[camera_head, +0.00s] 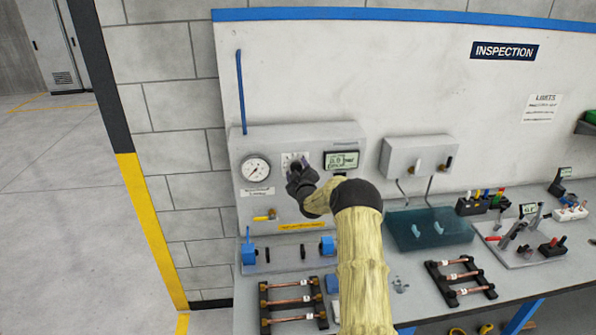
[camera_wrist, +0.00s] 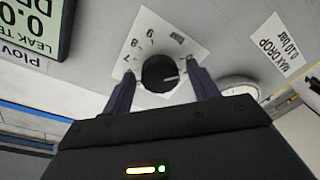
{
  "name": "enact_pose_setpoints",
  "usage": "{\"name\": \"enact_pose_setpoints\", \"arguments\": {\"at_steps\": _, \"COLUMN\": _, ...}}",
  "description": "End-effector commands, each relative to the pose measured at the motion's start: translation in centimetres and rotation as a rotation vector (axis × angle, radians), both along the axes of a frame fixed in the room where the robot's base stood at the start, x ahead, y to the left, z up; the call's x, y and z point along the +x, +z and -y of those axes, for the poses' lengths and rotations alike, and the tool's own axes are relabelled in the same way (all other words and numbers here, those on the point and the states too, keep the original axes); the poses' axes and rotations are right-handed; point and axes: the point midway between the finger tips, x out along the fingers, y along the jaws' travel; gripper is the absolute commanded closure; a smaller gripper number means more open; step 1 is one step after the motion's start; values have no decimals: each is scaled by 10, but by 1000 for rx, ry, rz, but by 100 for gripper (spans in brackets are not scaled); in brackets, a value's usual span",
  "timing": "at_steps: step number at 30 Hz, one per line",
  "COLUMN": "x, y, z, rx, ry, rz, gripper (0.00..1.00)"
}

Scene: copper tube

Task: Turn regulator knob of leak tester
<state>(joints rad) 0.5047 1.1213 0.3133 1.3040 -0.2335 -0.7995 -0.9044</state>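The leak tester (camera_head: 255,210) is a light grey box at the back of the bench. Its round black regulator knob (camera_wrist: 160,73), with a pale pointer line, sits on a white numbered scale label (camera_wrist: 135,47) in the wrist view. In the head view my gripper (camera_head: 297,170) hides the knob, and only the label's top (camera_head: 291,157) shows. In the wrist view my gripper (camera_wrist: 160,78) is open, one finger on each side of the knob. A gap seems to show on both sides; contact depth is unclear.
A dial gauge (camera_head: 256,170) is left of the knob and a digital display (camera_head: 342,160) right of it. A yellow-handled valve (camera_head: 265,216) is below. Racks of copper tubes (camera_head: 292,301) and blue clamps (camera_head: 249,252) stand on the bench in front.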

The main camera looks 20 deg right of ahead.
Motion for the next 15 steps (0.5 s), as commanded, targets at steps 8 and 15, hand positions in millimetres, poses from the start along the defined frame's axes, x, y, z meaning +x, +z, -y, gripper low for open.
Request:
{"name": "enact_pose_setpoints", "arguments": {"at_steps": 8, "x": 0, "y": 0, "z": 3, "rx": -1, "ry": -1, "rz": 1, "gripper": 83}}
{"name": "enact_pose_setpoints", "arguments": {"at_steps": 15, "x": 0, "y": -1, "z": 1, "rx": 12, "ry": -1, "rz": 4, "gripper": 83}}
